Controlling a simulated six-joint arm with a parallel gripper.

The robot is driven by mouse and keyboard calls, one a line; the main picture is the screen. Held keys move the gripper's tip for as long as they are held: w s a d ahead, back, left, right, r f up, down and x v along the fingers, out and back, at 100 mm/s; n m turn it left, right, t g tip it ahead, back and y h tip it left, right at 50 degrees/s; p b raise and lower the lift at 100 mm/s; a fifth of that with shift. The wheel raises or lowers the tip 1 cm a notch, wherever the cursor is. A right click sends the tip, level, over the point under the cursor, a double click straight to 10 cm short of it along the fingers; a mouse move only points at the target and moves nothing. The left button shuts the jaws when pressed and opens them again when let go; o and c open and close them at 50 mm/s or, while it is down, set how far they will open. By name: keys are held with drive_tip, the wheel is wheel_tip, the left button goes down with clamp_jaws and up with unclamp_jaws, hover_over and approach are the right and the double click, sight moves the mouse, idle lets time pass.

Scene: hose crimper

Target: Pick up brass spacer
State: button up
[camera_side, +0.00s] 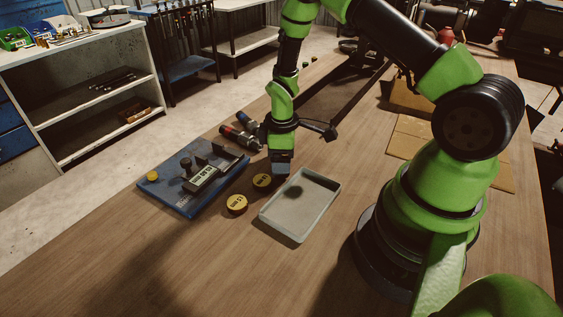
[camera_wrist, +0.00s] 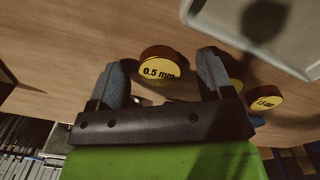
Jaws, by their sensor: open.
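Two round spacers with yellow labelled tops lie on the wooden table in the side view, one near my gripper (camera_side: 262,181) and one closer to the camera (camera_side: 237,204). In the wrist view a brown-sided spacer marked 0.5 mm (camera_wrist: 160,64) shows between the fingers of my gripper (camera_wrist: 163,60). The fingers are open and not closed on it. Another labelled spacer (camera_wrist: 265,102) lies to the right. In the side view my gripper (camera_side: 281,170) points down between the spacers and tray.
A shallow grey tray (camera_side: 320,183) lies right of the spacers; it shows top right in the wrist view (camera_wrist: 215,22). A blue crimper board (camera_side: 180,207) with a gauge and yellow knob (camera_side: 153,175) lies left. Dark and red cylindrical tools (camera_side: 240,138) lie behind. The table's front is clear.

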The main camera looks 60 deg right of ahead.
drive_tip(key=c, duration=1.1)
drive_tip(key=shift+r, duration=0.15)
